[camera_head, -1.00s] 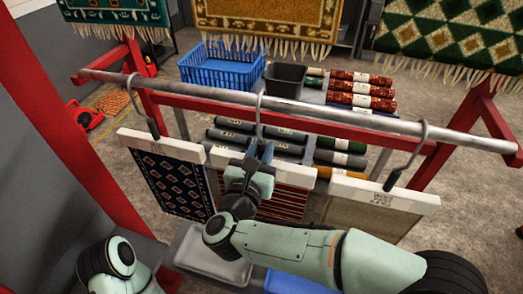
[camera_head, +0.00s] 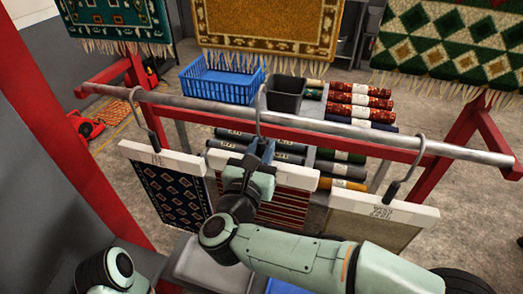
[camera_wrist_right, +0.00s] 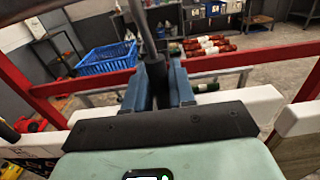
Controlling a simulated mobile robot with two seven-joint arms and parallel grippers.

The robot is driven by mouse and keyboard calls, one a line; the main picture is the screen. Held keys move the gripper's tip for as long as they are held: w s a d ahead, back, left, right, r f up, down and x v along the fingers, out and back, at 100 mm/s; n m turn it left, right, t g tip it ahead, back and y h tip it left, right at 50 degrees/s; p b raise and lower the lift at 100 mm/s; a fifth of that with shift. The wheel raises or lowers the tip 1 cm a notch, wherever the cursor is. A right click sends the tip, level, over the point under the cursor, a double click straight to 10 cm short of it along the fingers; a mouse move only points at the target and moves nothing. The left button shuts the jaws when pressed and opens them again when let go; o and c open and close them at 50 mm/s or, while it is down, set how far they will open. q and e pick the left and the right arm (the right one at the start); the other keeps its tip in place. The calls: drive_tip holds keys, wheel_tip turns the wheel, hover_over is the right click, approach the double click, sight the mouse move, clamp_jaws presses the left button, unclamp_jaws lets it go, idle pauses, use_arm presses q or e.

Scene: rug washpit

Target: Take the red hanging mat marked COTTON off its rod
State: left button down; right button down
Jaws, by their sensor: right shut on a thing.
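The red striped mat (camera_head: 284,203) hangs from a white bar (camera_head: 298,174) with a grey hook (camera_head: 261,104). Its label is hidden behind my right gripper (camera_head: 261,151). That gripper is shut on the hook's stem just above the bar; in the right wrist view the stem (camera_wrist_right: 147,32) runs up from between the fingers (camera_wrist_right: 158,84). The hook's top shows above the grey rod (camera_head: 320,128), still across it in the picture; I cannot tell whether they touch. My left gripper is out of view; only part of that arm shows at lower left.
A dark blue patterned mat (camera_head: 172,195) hangs on the left, a beige mat (camera_head: 375,228) on the right, close by. Behind the rod are a red rail (camera_head: 420,160), rolled rugs (camera_head: 360,100), a blue basket (camera_head: 215,82) and a dark bin (camera_head: 286,94).

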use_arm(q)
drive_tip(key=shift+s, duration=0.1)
